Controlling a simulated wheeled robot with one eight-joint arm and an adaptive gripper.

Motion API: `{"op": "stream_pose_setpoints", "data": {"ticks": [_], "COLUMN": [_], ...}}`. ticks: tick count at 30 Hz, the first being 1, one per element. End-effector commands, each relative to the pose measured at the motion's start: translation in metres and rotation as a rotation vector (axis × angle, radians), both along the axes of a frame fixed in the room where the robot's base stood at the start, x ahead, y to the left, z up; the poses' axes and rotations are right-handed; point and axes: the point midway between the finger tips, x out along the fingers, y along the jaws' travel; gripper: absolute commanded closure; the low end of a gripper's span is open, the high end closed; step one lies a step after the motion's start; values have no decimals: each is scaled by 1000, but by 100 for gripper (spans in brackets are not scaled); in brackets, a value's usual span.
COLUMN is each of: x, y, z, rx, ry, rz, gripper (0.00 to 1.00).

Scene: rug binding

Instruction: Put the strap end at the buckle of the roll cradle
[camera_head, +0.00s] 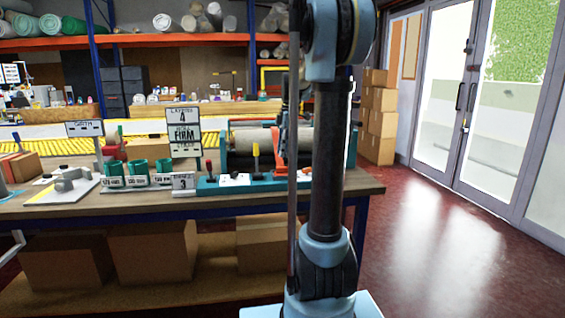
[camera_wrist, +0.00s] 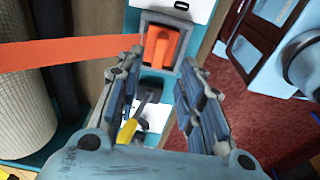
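The orange strap (camera_wrist: 60,55) runs in from the left of the wrist view and passes behind my left-hand finger. Its end, an orange block (camera_wrist: 160,47), lies between my fingertips. The block is over or inside the square grey frame of the buckle (camera_wrist: 195,27); I cannot tell how deep. In the head view the teal roll cradle (camera_head: 226,157) holds a pale roll (camera_head: 250,139). Orange strap (camera_head: 277,150) shows beside my arm, which hides the gripper.
A yellow-handled tool (camera_wrist: 127,131) stands below the buckle between my fingers in the wrist view. On the workbench (camera_head: 120,208) are green cups (camera_head: 138,168), a sign (camera_head: 183,130) and a grey fixture (camera_head: 70,185). Red floor at the right is free.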

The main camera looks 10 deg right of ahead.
Motion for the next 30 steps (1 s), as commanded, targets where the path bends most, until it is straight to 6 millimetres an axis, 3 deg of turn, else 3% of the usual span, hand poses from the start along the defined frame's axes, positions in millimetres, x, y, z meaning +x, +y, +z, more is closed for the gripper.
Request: {"op": "stream_pose_setpoints", "data": {"ticks": [9,19,23,30], "x": [0,-6,-29,-102], "y": [-6,-6,-3,3], "z": [44,52,46,21], "rx": [0,-1,-8,-23], "ry": [0,0,0,-5], "rz": [-1,-18,-102,-385], "gripper": [65,65,65,65]}}
